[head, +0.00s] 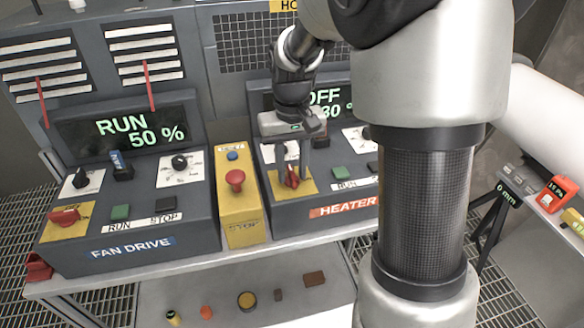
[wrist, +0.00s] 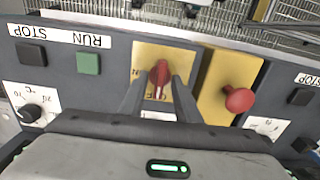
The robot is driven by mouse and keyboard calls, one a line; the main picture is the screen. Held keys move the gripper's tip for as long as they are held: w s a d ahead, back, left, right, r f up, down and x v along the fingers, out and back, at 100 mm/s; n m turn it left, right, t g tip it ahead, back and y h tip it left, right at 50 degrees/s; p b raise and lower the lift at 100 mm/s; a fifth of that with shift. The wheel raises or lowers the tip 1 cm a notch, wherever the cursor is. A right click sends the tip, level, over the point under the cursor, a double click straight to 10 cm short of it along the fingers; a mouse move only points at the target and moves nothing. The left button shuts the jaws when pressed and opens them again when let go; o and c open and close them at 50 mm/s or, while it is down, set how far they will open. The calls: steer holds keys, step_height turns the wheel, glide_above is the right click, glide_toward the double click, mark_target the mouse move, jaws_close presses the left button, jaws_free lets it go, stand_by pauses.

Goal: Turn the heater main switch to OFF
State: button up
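The heater main switch (head: 291,178) is a red rotary knob on a yellow plate at the left of the heater panel. It also shows in the wrist view (wrist: 160,74). Its white pointer mark lies toward the picture bottom, near the partly covered OFF lettering; ON is at the plate's left edge. The heater display (head: 328,100) reads OFF with 30 degrees below, partly hidden by my arm. My gripper (head: 292,170) is over the switch, fingers pointing down. In the wrist view my fingers (wrist: 159,84) stand apart, one on each side of the knob, with small gaps visible.
A yellow box with a red emergency button (head: 235,180) stands directly left of the heater panel. The fan drive panel (head: 130,246), showing RUN 50 %, is further left. Green (wrist: 89,63) and black (wrist: 32,55) push buttons are beside the switch. My arm hides the heater panel's right part.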

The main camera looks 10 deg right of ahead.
mark_target(292, 173)
step_height(292, 173, up, 17)
steer(key=shift+r+p, duration=0.2)
steer(key=shift+p, duration=0.25)
stand_by(0.3)
steer(key=s+f+t, duration=0.2)
steer(key=s+t, duration=0.3)
steer(key=s, duration=1.3)
steer(key=shift+s+f+t+p, duration=0.15)
steer(key=shift+s+t+p, duration=0.15)
steer(key=shift+p, duration=0.1)
stand_by(0.3)
